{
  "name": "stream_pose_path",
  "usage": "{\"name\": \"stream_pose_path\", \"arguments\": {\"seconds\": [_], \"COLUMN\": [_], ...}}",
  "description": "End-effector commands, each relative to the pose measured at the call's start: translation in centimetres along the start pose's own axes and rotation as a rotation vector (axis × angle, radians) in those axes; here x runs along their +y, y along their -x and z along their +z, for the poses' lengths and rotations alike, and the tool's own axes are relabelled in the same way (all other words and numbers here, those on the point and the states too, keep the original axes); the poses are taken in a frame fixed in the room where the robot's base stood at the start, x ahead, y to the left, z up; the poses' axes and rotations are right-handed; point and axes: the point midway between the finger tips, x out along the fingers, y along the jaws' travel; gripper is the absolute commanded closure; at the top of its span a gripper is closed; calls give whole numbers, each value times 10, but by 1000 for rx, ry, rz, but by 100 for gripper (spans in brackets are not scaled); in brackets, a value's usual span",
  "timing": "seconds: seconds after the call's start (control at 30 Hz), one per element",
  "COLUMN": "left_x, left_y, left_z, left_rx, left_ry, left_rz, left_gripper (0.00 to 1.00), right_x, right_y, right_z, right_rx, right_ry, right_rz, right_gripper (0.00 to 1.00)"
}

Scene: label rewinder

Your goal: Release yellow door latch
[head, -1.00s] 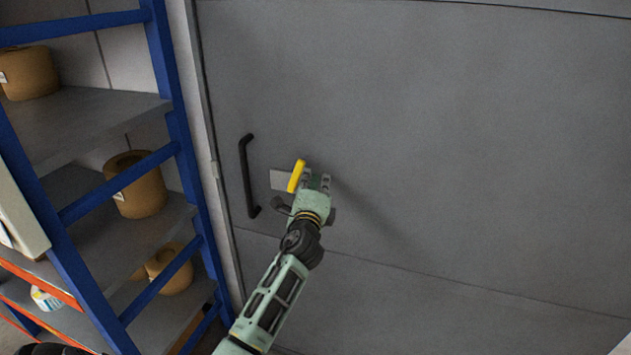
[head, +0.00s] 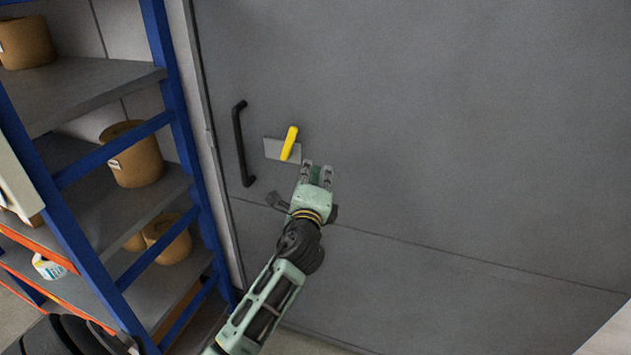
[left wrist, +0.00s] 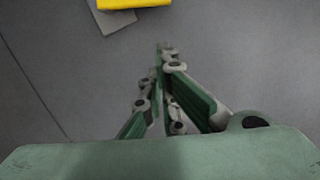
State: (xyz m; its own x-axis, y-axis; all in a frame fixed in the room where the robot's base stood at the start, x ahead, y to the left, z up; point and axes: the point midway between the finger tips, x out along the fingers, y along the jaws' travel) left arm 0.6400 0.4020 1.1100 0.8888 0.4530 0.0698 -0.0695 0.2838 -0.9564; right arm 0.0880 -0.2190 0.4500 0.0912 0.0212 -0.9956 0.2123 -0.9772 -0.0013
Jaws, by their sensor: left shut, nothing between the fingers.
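The yellow door latch (head: 290,143) sits on a small grey plate (head: 273,148) on the large grey door (head: 430,140). It stands near upright, its top leaning slightly right. My left gripper (head: 317,172) is just below and to the right of the latch, apart from it, with its fingers shut and empty. In the left wrist view the fingers (left wrist: 166,58) come together over bare door, and part of the yellow latch (left wrist: 132,3) shows at the top edge. My right gripper is not in view.
A black vertical door handle (head: 241,145) is left of the latch. A blue-framed shelf rack (head: 187,150) with brown rolls (head: 138,162) stands at the left. The door surface to the right is clear.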

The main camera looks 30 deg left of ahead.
Motion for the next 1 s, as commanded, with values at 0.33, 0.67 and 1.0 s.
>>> {"name": "stream_pose_path", "arguments": {"seconds": [0.33,0.67,1.0], "left_x": [0,0,47], "left_y": [23,22,24], "left_z": [0,0,-24], "left_rx": [0,0,53], "left_ry": [-1,-1,47], "left_rz": [0,0,83], "left_gripper": [100,100,100], "right_x": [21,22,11], "right_y": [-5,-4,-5], "right_z": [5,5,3], "right_rx": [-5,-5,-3], "right_ry": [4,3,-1], "right_rz": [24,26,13], "right_gripper": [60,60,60]}}
